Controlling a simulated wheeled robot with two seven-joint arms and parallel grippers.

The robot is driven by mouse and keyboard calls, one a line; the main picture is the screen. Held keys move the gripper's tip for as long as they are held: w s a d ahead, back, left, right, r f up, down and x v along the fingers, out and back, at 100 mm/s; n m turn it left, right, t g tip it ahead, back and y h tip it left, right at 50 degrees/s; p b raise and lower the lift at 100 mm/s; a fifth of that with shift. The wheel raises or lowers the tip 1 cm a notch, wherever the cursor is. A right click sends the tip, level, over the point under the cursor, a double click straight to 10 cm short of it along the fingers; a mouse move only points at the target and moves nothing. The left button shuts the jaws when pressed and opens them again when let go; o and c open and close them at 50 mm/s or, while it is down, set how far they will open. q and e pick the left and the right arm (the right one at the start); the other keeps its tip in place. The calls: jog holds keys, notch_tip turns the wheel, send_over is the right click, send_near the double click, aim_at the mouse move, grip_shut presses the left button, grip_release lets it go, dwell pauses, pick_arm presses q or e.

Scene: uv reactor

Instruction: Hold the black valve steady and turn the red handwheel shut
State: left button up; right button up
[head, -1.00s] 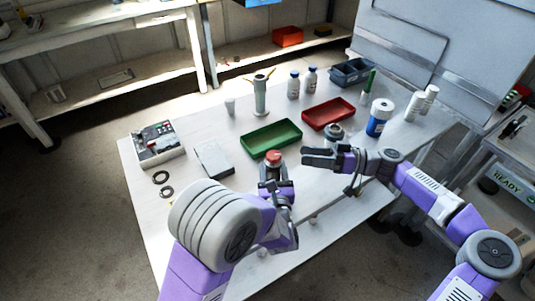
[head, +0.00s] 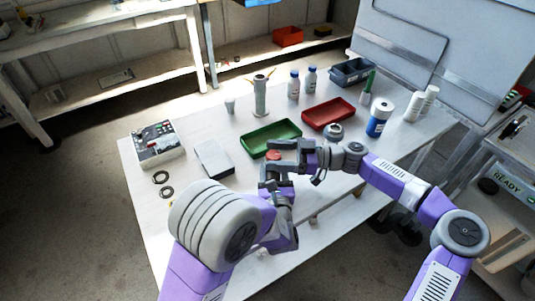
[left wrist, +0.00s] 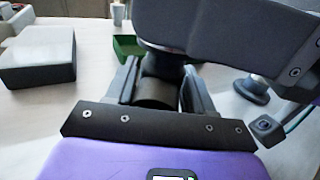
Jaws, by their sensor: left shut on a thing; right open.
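The red handwheel (head: 273,156) shows in the head view near the middle of the table, on top of the black valve. My left gripper (head: 276,187) is shut on the black valve, mostly hidden in the head view. In the left wrist view, the dark valve body (left wrist: 155,92) sits between my left fingers (left wrist: 155,85). My right gripper (head: 276,155) is open at the handwheel, with its fingers reaching in from the right. I cannot tell whether they touch it. In the left wrist view my right gripper covers the upper right and hides the handwheel.
A green tray (head: 252,149) lies just behind the valve, with a red tray (head: 313,124) farther right. A round grey-topped item (head: 334,130) stands close behind my right gripper. A grey box (head: 215,158) and black rings (head: 161,178) lie to the left. The back holds bottles (head: 294,84).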

jog(key=shift+a, duration=1.3)
jog(key=c, duration=1)
jog(key=shift+w+d+m+t+h, duration=0.1)
jog(key=shift+m+t+h, duration=0.15)
jog(key=shift+m+t, duration=0.75)
jog(key=shift+w+a+m+t+h, duration=0.15)
jog(key=shift+m+t+h, duration=0.3)
jog(key=shift+t, duration=1)
jog(key=shift+w+d+m+t+h, duration=0.1)
jog(key=shift+d+m+t, duration=0.05)
jog(key=shift+m+t, duration=0.9)
jog(key=o, duration=1)
jog(key=shift+d, duration=0.1)
jog(key=v, duration=1.1)
jog(key=shift+s+d, duration=0.3)
jog(key=shift+f, duration=0.1)
